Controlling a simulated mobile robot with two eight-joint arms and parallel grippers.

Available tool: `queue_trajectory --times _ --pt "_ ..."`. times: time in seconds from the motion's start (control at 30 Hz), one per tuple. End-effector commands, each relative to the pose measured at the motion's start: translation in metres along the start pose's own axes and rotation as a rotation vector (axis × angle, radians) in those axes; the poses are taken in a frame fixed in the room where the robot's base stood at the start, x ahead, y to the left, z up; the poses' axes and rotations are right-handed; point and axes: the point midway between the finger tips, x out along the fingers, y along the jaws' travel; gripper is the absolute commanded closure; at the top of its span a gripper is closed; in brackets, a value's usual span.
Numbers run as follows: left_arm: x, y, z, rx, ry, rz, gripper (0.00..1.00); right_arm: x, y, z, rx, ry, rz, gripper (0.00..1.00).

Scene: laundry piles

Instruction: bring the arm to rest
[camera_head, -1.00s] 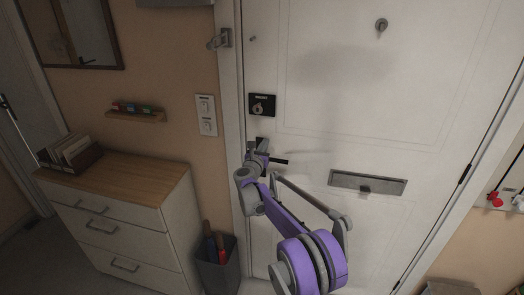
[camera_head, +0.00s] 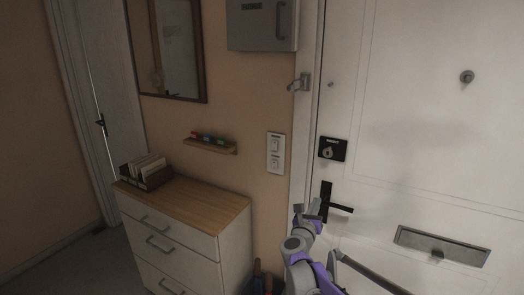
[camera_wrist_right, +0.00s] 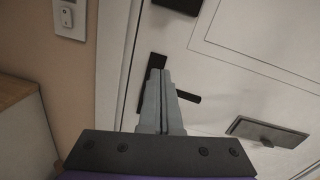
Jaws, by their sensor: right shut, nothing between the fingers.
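My right arm comes in from the bottom of the head view, grey and purple. Its gripper (camera_head: 308,211) is in front of the door frame, just left of the black door handle (camera_head: 340,207). In the right wrist view the gripper (camera_wrist_right: 162,72) has its two grey fingers together with nothing between them. The fingers partly cover the black handle (camera_wrist_right: 188,96) there; I cannot tell whether they touch it. The white door (camera_head: 410,130) looks closed. My left gripper is not in view.
A white dresser (camera_head: 236,255) with a wooden top stands at the left, bearing a box of papers (camera_head: 146,172). A small shelf (camera_head: 210,146), a switch plate (camera_head: 275,153) and a mirror (camera_head: 172,48) are on the wall. A mail slot (camera_head: 441,246) is low on the door. A bin stands below, mostly hidden.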

Motion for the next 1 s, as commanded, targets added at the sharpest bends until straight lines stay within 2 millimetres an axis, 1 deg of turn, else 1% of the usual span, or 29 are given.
queue_trajectory --times 0.03,0.07,0.1,0.17,0.2,0.27,0.3,0.33,0.37,0.4,0.47,0.5,0.57,0.6,0.67,0.7,0.8,0.9,0.93,1.0 --pt "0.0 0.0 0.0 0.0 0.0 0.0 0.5 -0.012 0.0 0.015 -0.11 -0.023 0.061 1.0" --pt "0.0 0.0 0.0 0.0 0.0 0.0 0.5 -0.021 0.003 0.023 -0.197 -0.042 0.107 1.0" --pt "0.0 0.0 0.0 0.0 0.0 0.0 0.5 -0.035 0.006 0.034 -0.325 -0.069 0.173 1.0" --pt "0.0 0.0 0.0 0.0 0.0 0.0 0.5 -0.06 0.011 0.044 -0.534 -0.117 0.275 1.0" --pt "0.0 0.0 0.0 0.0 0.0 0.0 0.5 -0.078 0.014 0.047 -0.675 -0.151 0.342 1.0" --pt "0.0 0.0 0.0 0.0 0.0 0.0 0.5 -0.108 0.016 0.046 -0.888 -0.204 0.439 1.0" --pt "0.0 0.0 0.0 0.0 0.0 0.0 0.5 -0.129 0.016 0.042 -1.032 -0.24 0.504 1.0" --pt "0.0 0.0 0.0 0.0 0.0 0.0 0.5 -0.145 0.015 0.037 -1.139 -0.269 0.552 1.0" --pt "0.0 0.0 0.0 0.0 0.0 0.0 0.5 -0.162 0.014 0.031 -1.245 -0.298 0.6 1.0" --pt "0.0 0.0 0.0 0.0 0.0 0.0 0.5 -0.184 0.011 0.021 -1.385 -0.337 0.667 1.0" --pt "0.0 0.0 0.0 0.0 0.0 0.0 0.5 -0.219 0.003 0.0 -1.595 -0.398 0.767 1.0" --pt "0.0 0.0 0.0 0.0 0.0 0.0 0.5 -0.242 -0.005 -0.016 -1.733 -0.44 0.837 1.0" --pt "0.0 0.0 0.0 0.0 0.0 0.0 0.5 -0.277 -0.019 -0.042 -1.932 -0.504 0.947 1.0" --pt "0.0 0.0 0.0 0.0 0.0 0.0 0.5 -0.299 -0.031 -0.061 -2.054 -0.546 1.021 1.0" --pt "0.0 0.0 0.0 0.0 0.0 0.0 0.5 -0.329 -0.05 -0.088 -2.219 -0.608 1.132 1.0" --pt "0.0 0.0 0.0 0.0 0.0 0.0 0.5 -0.347 -0.062 -0.105 -2.314 -0.646 1.204 1.0" --pt "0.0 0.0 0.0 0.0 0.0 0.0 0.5 -0.384 -0.092 -0.14 -2.497 -0.729 1.37 1.0" --pt "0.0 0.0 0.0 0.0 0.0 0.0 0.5 -0.408 -0.116 -0.164 -2.612 -0.791 1.499 1.0" --pt "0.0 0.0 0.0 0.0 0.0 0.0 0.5 -0.413 -0.121 -0.169 2.62 0.8 -1.522 1.0" --pt "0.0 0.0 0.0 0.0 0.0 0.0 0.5 -0.422 -0.13 -0.177 2.555 0.792 -1.512 1.0"
